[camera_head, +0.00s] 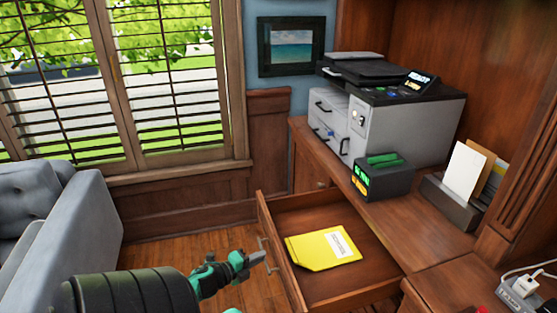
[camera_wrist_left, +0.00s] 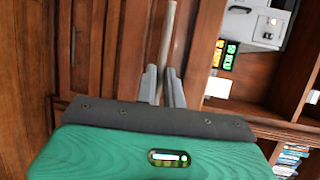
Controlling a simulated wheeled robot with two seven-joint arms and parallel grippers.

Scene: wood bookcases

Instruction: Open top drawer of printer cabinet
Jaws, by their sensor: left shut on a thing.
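The top drawer (camera_head: 375,282) of the wooden printer cabinet (camera_head: 330,150) stands pulled out, with a yellow folder (camera_head: 322,248) lying inside. Its metal handle (camera_head: 266,254) is on the drawer's front at the left. My left gripper (camera_head: 252,263) reaches in from the lower left and is shut on this handle. In the left wrist view the two grey fingers (camera_wrist_left: 162,88) close around the handle bar (camera_wrist_left: 166,40), which extends upward past them. The printer (camera_head: 400,120) stands on the cabinet top. My right gripper is not in view.
A grey sofa (camera_head: 70,230) stands at the left below the shuttered window. A small black device (camera_head: 384,180) and a paper holder (camera_head: 452,202) sit on the cabinet top. A power strip (camera_head: 520,295) lies at lower right. Wooden floor (camera_head: 180,252) is clear left of the drawer.

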